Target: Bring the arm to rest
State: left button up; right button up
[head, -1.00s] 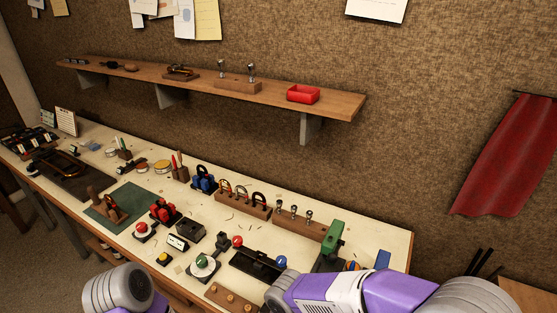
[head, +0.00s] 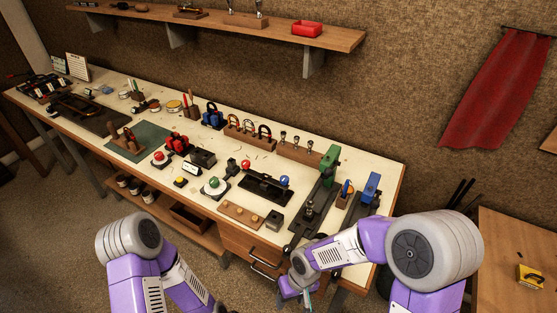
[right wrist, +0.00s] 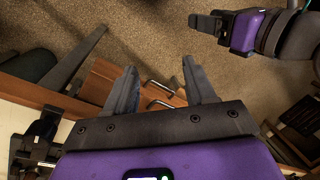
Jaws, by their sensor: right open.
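My right arm comes in from the right in the head view, with its elbow high and its forearm running left. My right gripper (head: 298,292) is low in front of the bench's front edge, partly hidden by its own wrist. In the right wrist view, the right gripper (right wrist: 159,68) is open, with nothing between its fingers, and the drawer fronts show beyond them. My left arm is folded at the lower left of the head view. My left gripper (right wrist: 208,23) shows at the top of the right wrist view, and its finger gap cannot be made out.
The workbench (head: 225,232) carries a green-headed tool (head: 328,160), a blue-headed tool (head: 371,187), a wooden block (head: 243,214) and several fixtures. Drawers with handles (head: 262,268) are under its front edge. A side table (head: 500,245) stands at right. Open floor lies in front.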

jog(key=s+d+f+m+t+y+b, duration=0.1)
jog(key=s+d+f+m, duration=0.2)
jog(key=f, duration=0.5)
jog(key=s+d+f+m+y, duration=0.1)
jog(key=s+d+f+m, duration=0.2)
jog(key=f, duration=0.6)
jog(key=shift+s+d+t+b, duration=0.15)
jog(key=shift+t+b, duration=0.25)
